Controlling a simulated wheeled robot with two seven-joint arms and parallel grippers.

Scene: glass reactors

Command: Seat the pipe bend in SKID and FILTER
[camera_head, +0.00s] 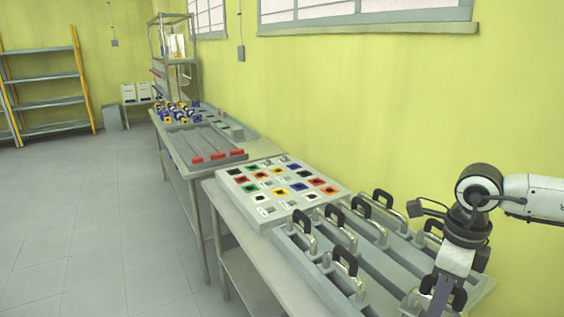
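Several silver pipe bends with black handles stand on a grey slotted rack on the near table. One pipe bend (346,274) is at the front left of the rack, another (306,236) is behind it, and one (373,228) is towards the middle. My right arm comes in from the right, and my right gripper (440,300) is low over the rack's near right part, beside or over a pipe bend with a black handle. Its fingers are too small and overlapped to read. My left gripper is out of view. No SKID or FILTER label is readable.
A pale board (240,194) with coloured squares lies behind the rack. Beyond it are a grey tray with red-ended bars (220,156), blue and yellow parts (180,112) and a metal frame (176,45). A wall is close on the right; the floor (95,230) at left is clear.

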